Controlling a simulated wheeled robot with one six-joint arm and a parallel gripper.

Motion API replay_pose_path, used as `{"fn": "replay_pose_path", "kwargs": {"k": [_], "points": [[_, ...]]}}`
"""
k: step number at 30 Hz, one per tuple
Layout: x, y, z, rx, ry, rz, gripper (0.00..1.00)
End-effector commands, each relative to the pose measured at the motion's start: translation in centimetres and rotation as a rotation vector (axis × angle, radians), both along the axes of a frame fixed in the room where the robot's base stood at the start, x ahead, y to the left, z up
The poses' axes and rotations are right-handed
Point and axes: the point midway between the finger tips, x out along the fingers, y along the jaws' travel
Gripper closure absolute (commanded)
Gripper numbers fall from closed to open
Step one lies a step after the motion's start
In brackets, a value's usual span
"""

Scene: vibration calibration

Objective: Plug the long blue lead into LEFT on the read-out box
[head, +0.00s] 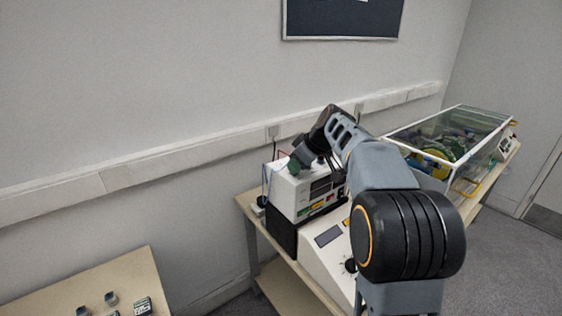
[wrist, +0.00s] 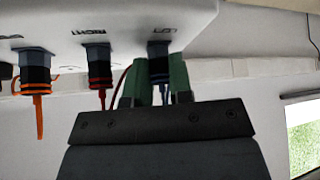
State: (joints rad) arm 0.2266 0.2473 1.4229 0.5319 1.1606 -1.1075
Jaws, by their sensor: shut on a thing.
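In the wrist view the white read-out box (wrist: 120,20) spans the top, its lettering upside down. A blue-banded plug (wrist: 159,49) stands at the socket marked LEFT, its body against the box face as far as I can see. My gripper (wrist: 158,80) is shut on this plug, one green finger on each side. A thin blue lead (wrist: 165,95) runs from it between the fingers. In the head view the read-out box (head: 290,197) sits on the bench, and my gripper (head: 294,165) is at its far side, its grip mostly hidden.
A red-banded plug (wrist: 98,70) stands at RIGHT, and an orange-banded plug (wrist: 36,75) is farther left. A black unit (head: 283,236) is under the box. A sloped white console (head: 325,240) is in front and a glass tank (head: 450,140) at the right. The wall is close behind.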

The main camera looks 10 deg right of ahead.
Motion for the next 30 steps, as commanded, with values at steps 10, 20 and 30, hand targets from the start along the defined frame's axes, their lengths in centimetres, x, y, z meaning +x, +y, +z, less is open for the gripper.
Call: {"fn": "replay_pose_path", "kwargs": {"k": [10, 20, 30], "points": [[-0.15, 0.23, -0.13, -0.001, 0.0, -0.157, 1.0], [-0.21, 0.32, -0.05, 0.0, 0.0, -0.328, 1.0], [-0.21, 0.35, -0.01, 0.0, 0.002, -0.351, 1.0]]}}
